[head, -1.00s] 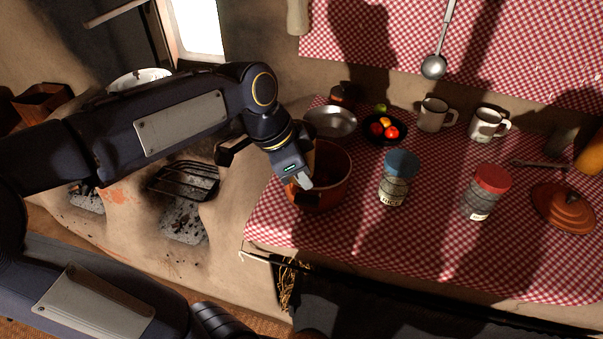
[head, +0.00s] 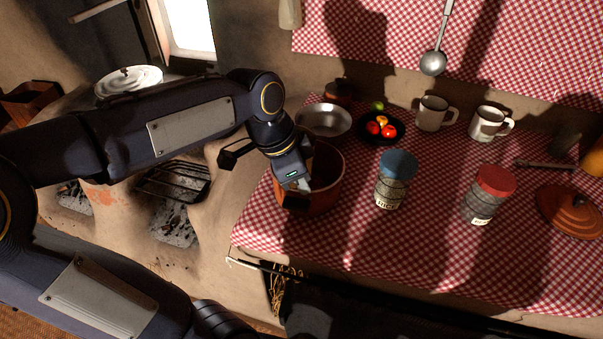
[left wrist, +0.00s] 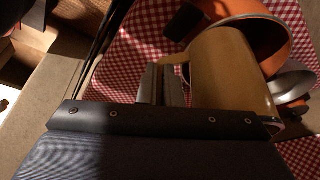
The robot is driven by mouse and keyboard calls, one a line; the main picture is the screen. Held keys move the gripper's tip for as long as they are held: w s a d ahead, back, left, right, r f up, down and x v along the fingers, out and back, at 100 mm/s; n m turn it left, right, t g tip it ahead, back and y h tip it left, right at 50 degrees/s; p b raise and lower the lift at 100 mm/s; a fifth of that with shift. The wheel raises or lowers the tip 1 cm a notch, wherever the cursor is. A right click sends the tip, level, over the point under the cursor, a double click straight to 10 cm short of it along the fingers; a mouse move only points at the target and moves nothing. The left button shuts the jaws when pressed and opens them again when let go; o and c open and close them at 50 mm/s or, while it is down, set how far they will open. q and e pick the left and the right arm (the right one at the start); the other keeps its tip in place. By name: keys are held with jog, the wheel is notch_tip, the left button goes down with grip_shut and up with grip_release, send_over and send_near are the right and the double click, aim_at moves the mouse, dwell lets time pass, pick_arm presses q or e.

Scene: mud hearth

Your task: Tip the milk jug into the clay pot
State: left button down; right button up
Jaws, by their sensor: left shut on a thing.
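The milk jug (left wrist: 232,72) is tan and shows large in the left wrist view. My left gripper (left wrist: 163,80) is shut on its handle side there. In the head view my left gripper (head: 297,183) is over the left front part of the clay pot, and the jug is mostly hidden behind it. The clay pot (head: 328,197) is orange-brown with dark handles and stands open on the checked cloth. Its orange inside (left wrist: 245,12) shows just beyond the jug in the left wrist view. I cannot tell whether jug and pot touch. My right gripper is out of view.
A metal bowl (head: 323,121) stands behind the pot, with a dark plate of fruit (head: 381,127) beside it. A blue-lidded jar (head: 394,182) and a red-lidded jar (head: 487,196) stand to the right. The stove grate (head: 172,182) is left. Cloth between the jars is clear.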

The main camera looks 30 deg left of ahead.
pick_arm(q)
jog(key=shift+f+g+y+p, duration=0.4)
jog(key=shift+g+y+p, duration=1.6)
jog(key=shift+y, duration=0.4)
jog(key=shift+f+g+y+p, duration=0.35)
jog(key=shift+g+y+p, duration=1.7)
jog(key=shift+y, duration=0.35)
jog(key=shift+f+g+y+p, duration=0.4)
jog(key=shift+g+y+p, duration=1.6)
jog(key=shift+y, duration=0.4)
